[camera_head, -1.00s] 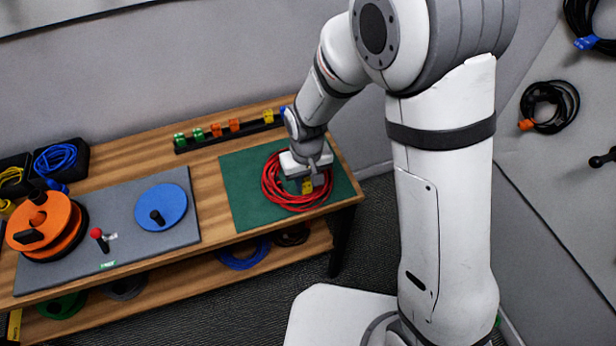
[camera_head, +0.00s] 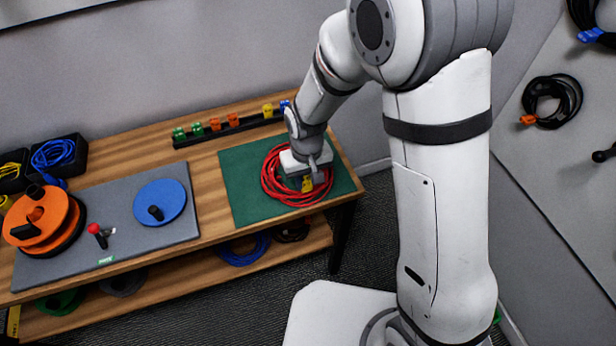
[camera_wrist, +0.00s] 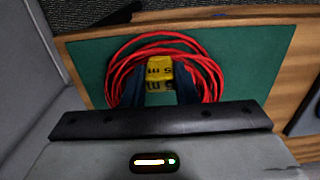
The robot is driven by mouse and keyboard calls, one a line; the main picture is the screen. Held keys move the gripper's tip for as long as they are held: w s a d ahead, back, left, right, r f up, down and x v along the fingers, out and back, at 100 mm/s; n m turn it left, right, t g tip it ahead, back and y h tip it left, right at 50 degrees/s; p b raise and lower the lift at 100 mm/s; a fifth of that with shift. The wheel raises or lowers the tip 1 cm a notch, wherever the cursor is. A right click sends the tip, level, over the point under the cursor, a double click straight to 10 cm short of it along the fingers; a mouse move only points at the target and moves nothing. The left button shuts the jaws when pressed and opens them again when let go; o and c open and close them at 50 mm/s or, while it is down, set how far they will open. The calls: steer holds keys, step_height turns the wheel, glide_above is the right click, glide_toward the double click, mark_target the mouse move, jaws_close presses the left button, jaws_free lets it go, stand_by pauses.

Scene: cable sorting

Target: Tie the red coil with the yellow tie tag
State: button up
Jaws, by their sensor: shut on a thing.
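The red coil (camera_head: 272,185) lies on the green mat (camera_head: 240,207) at the right end of the wooden bench. It also shows as a loop in the wrist view (camera_wrist: 208,72). The yellow tie tag (camera_wrist: 159,70), with black markings, sits between the fingertips of my gripper (camera_wrist: 160,88), which is shut on it. The tag is over the coil in the wrist view; in the head view a small part of the tag (camera_head: 307,184) shows below my gripper. I cannot tell whether the tag touches or wraps the cable. My gripper hides part of the coil.
A black rack (camera_head: 222,132) of green, orange, yellow and blue tags stands behind the mat. To the left, a grey board (camera_head: 120,222) holds an orange reel (camera_head: 40,222), a blue disc (camera_head: 172,201) and a red-knobbed lever (camera_head: 97,230). Coils hang on the right wall.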

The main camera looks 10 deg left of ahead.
steer(key=shift+f+b, duration=0.6)
stand_by(1.6)
steer(key=o, duration=1)
step_height(320, 180, up, 8)
steer(key=shift+f, duration=0.1)
steer(key=shift+d+r, duration=0.2)
steer(key=s+d+r+m+t, duration=0.1)
steer(key=s+d+r+m, duration=0.1)
steer(key=d, duration=0.6)
steer(key=s+d+r+m, duration=0.2)
steer(key=s+d+r, duration=0.3)
steer(key=d, duration=0.3)
steer(key=s+d+r+m+t, duration=0.1)
steer(key=s+d+r+m, duration=0.1)
steer(key=d+r, duration=0.4)
steer(key=shift+s+d+t, duration=0.15)
steer(key=shift+s+d, duration=0.2)
steer(key=shift+d, duration=0.35)
steer(key=shift+s+d+t, duration=0.15)
steer(key=shift+s+d, duration=0.15)
steer(key=shift+d, duration=0.4)
